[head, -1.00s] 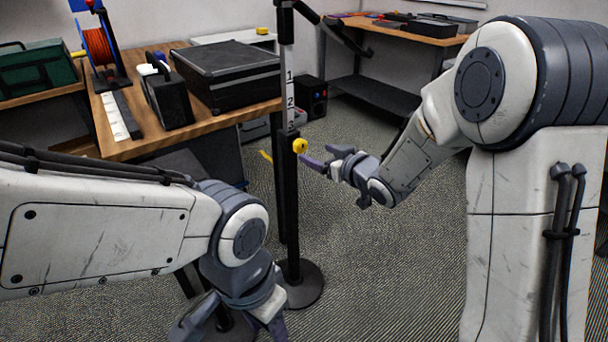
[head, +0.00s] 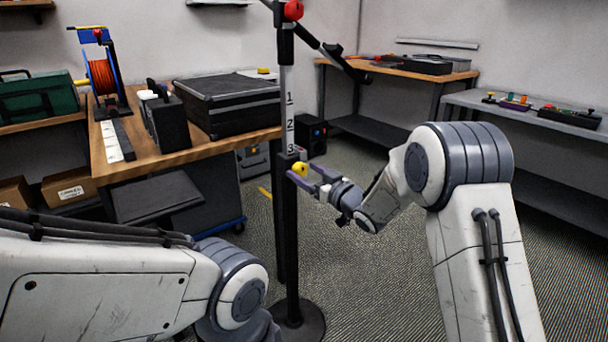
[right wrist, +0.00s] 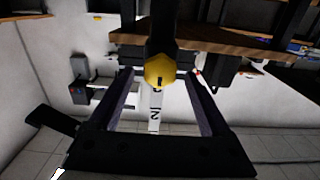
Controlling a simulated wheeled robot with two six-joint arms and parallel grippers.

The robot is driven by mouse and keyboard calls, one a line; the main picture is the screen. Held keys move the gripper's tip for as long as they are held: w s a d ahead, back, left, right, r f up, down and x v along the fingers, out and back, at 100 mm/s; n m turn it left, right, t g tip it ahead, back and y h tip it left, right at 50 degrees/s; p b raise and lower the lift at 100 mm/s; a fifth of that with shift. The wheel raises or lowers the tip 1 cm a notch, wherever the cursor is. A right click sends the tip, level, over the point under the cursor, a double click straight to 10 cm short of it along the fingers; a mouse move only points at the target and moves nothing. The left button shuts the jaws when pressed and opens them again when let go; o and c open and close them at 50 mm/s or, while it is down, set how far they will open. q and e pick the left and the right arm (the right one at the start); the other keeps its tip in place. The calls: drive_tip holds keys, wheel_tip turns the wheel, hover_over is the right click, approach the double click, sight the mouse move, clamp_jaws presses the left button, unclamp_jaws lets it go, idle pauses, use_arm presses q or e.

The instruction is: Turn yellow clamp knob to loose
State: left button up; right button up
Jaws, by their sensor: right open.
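The yellow clamp knob (head: 300,169) sits on the black collar of an upright stand, just below the white scale with 1, 2 and 3. My right gripper (head: 303,175) is open, its two purple-grey fingers reaching to the knob from the right. In the right wrist view the knob (right wrist: 159,72) lies between the fingertips, with a gap on each side; a short dark mark shows on its face. The stand's pole (head: 291,235) is upright on a round black base (head: 298,322). My left gripper is below the picture; only its arm shows.
A wooden bench (head: 190,150) with a black case (head: 230,102) and a cable reel (head: 100,75) stands behind left. A red knob (head: 293,10) and a slanting boom are higher on the stand. Open carpet lies right of the pole.

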drive_tip(key=shift+w+a, duration=0.3)
drive_tip(key=shift+w, duration=0.1)
drive_tip(key=shift+c, duration=0.4)
clamp_jaws()
